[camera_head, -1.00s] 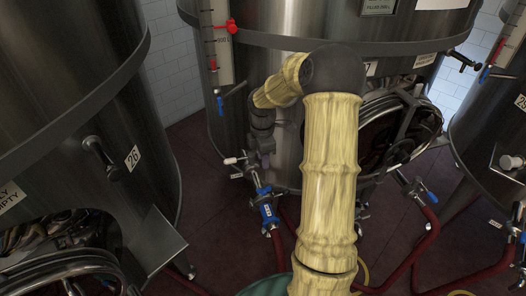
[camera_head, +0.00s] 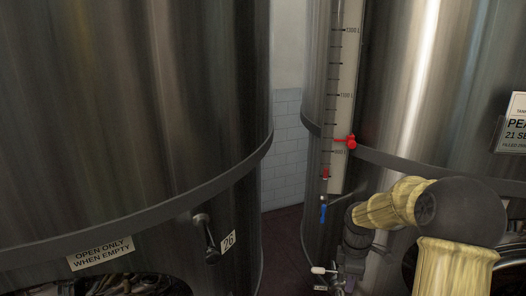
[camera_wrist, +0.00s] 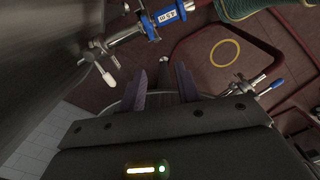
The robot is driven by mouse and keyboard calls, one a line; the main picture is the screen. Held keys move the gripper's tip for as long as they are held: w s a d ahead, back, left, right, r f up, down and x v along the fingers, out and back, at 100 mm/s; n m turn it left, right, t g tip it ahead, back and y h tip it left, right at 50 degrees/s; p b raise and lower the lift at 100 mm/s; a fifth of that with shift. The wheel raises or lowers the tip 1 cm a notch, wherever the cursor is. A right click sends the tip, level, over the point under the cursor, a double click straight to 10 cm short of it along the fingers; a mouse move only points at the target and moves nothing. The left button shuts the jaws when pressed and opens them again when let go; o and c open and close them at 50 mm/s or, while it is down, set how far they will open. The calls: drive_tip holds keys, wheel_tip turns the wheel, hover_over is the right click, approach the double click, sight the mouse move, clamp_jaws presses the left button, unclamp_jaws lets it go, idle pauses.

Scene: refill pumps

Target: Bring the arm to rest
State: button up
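My arm, with yellow fabric-like sleeves and dark joints (camera_head: 460,212), is bent in the lower right of the head view. Its end points down in front of the right-hand tank. The lower part of my gripper is hard to make out there. In the wrist view my gripper (camera_wrist: 160,82) has its two purplish fingers apart, with nothing between them. A pipe end lies beyond the gap, and I cannot tell how far off it is.
A steel tank (camera_head: 110,110) marked 26 fills the left. The wrist view shows a blue-handled valve (camera_wrist: 165,17), a red hose (camera_wrist: 292,32) and a yellow ring (camera_wrist: 225,53) below.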

drive_tip(key=s+a+r+m+t, duration=0.1)
drive_tip(key=s+a+m, duration=0.4)
drive_tip(key=s+m, duration=0.2)
drive_tip(key=s+a+r+m+t, duration=0.1)
drive_tip(key=s+a+m, duration=0.5)
drive_tip(key=s, duration=0.3)
drive_tip(key=shift+s+a+r+m, duration=0.15)
drive_tip(key=shift+s+r+m, duration=0.15)
drive_tip(key=shift+s+m, duration=0.15)
drive_tip(key=shift+o, duration=0.4)
drive_tip(key=shift+w, duration=0.15)
